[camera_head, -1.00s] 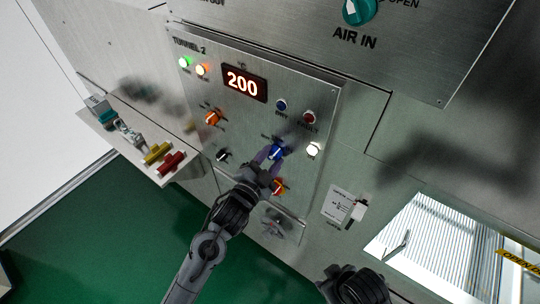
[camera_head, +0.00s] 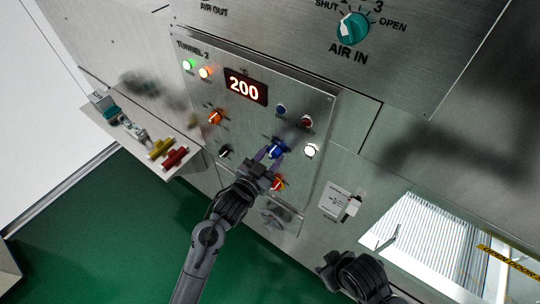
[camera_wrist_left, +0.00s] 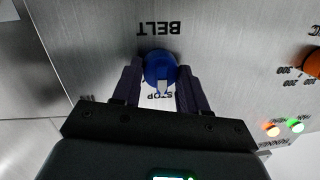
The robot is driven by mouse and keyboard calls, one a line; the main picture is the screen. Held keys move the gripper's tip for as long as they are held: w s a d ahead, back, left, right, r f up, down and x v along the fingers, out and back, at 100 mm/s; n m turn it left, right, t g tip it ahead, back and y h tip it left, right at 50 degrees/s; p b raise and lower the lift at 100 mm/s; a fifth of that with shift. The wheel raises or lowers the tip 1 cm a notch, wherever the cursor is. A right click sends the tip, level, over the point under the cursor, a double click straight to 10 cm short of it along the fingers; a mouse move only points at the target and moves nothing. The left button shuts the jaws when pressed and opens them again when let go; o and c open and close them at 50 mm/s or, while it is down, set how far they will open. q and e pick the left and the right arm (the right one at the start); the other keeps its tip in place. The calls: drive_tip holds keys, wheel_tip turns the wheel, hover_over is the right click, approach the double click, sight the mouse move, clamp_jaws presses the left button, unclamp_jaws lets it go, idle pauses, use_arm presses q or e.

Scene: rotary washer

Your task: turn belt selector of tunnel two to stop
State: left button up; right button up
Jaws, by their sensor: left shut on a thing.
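The blue belt selector knob (camera_head: 278,149) is on the tunnel two panel (camera_head: 235,122). My left gripper (camera_head: 269,158) is shut on it. In the left wrist view the knob (camera_wrist_left: 158,66) sits between the two dark fingers of my left gripper (camera_wrist_left: 159,78). An upside-down BELT label (camera_wrist_left: 158,28) is above it there. The knob's white pointer mark points down in that view, toward the STOP label (camera_wrist_left: 161,96), which is partly covered. My right gripper (camera_head: 352,275) is at the lower right, apart from the panel; its fingers are not clear.
An orange knob (camera_head: 215,117) and an orange-red knob (camera_head: 278,184) are on the same panel, the latter close to my left gripper. A display (camera_head: 245,87) reads 200. A shelf with yellow and red fittings (camera_head: 174,157) juts out at left. The teal AIR IN knob (camera_head: 352,28) is above.

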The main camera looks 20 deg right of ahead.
idle(0.3)
use_arm(q)
drive_tip(key=o, duration=1.1)
drive_tip(key=shift+c, duration=0.2)
drive_tip(key=b+v, duration=0.1)
drive_tip(key=v, duration=1)
drive_tip(key=shift+b, duration=0.35)
drive_tip(key=shift+d, duration=0.1)
